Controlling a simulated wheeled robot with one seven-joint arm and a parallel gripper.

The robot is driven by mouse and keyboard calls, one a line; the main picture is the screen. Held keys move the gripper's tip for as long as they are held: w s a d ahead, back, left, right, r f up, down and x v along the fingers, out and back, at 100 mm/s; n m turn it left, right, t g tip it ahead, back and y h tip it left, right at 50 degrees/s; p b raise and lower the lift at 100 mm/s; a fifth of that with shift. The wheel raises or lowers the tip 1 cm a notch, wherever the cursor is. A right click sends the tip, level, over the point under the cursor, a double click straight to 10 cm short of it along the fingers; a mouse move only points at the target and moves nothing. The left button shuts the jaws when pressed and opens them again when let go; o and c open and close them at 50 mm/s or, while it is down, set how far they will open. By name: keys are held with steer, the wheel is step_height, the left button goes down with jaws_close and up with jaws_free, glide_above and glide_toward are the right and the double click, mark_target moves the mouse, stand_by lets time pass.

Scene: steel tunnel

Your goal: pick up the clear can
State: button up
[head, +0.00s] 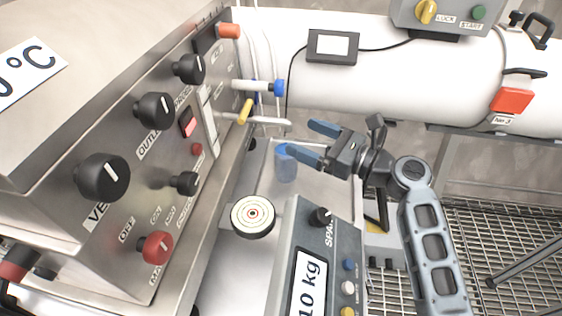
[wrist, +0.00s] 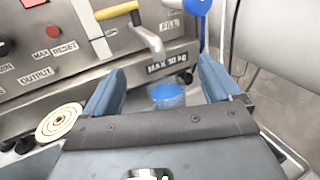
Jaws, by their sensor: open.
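The clear can (head: 286,170) is a small bluish see-through cylinder standing upright on the steel surface, beside the control panel. My gripper (head: 305,139) is open, with its blue fingers spread and nothing between the tips that I can make out. In the head view the nearer finger partly covers the can's top. In the wrist view the can (wrist: 167,97) shows in the gap between the two fingers of my gripper (wrist: 161,70), beyond the palm edge, which hides its lower part. I cannot tell any contact.
A steel control panel (head: 130,150) with black knobs rises at left. Handles with a blue tip (head: 278,88) and a yellow grip (head: 245,111) jut out near the can. A round target disc (head: 253,216) and a scale box (head: 310,265) stand in front. A white tube (head: 400,75) runs behind.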

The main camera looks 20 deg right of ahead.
glide_toward(277, 143)
steer(key=w, duration=0.2)
steer(key=shift+s+a+x, duration=0.1)
steer(key=shift+a+x, duration=0.05)
steer(key=shift+x, duration=1.1)
steer(key=shift+s+a+x, duration=0.1)
steer(key=shift+a+x, duration=0.05)
steer(key=shift+x, duration=1.15)
steer(key=shift+s+a+x, duration=0.1)
steer(key=shift+a+x, duration=0.05)
steer(key=shift+x, duration=1.1)
steer(key=shift+f, duration=0.15)
steer(key=c, duration=1.7)
